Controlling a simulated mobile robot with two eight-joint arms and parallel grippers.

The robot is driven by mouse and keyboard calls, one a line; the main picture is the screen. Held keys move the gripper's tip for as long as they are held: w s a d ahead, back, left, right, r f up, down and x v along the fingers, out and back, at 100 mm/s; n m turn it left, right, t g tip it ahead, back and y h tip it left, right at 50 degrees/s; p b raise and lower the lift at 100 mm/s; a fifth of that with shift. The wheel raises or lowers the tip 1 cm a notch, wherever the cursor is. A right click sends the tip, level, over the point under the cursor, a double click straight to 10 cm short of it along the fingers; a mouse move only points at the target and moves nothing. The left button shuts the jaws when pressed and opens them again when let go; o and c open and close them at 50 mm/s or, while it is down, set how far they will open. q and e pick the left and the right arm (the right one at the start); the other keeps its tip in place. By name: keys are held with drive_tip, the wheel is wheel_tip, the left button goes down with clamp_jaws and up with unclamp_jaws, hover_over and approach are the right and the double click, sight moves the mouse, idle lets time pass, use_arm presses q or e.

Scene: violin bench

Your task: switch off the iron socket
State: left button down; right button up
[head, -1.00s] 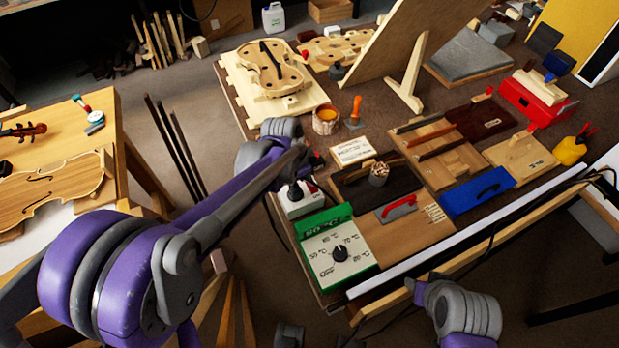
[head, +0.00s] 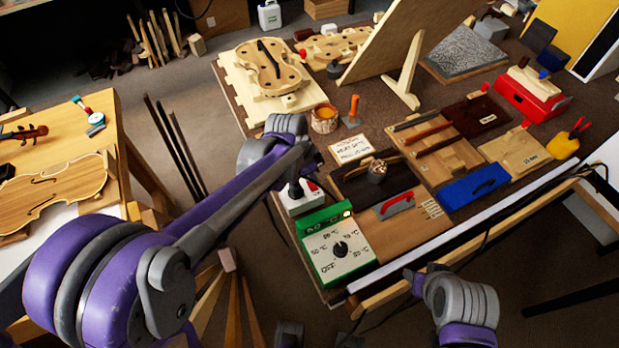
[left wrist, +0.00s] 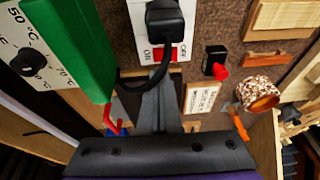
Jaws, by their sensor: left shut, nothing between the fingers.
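The iron socket (head: 299,203) is a white box with a black plug in it, at the left edge of the bench behind the green control box. In the left wrist view the socket (left wrist: 140,22) shows its red switch (left wrist: 165,55) between the ON and OFF labels. I cannot tell which way the switch is tipped. My left gripper (left wrist: 159,95) is shut and empty, its fingers pointing toward the switch side of the socket. The black cable crosses near the fingertips; contact is unclear. In the head view the left hand is mostly hidden by its forearm. My right arm is at the lower right, its fingers unclear.
The green and white temperature box (head: 338,246) with a black dial stands close beside the socket. A card (head: 350,148), a glue pot (head: 324,119) and an orange-handled tool (head: 353,110) lie beyond. A side table (head: 105,135) holding violin parts stands at the left.

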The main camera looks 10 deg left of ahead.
use_arm(q)
drive_tip(key=v, duration=1.1)
drive_tip(key=shift+w+a, duration=0.25)
drive_tip(key=shift+w, duration=0.05)
use_arm(e)
drive_tip(key=shift+a+r, duration=0.2)
drive_tip(key=shift+r, duration=0.65)
use_arm(q)
drive_tip(key=shift+w+a+r+b, duration=0.15)
drive_tip(key=shift+w+a+b, duration=0.1)
drive_tip(key=shift+b, duration=0.75)
use_arm(e)
drive_tip(key=f, duration=0.2)
drive_tip(key=shift+s+f, duration=0.2)
drive_tip(key=shift+f, duration=0.2)
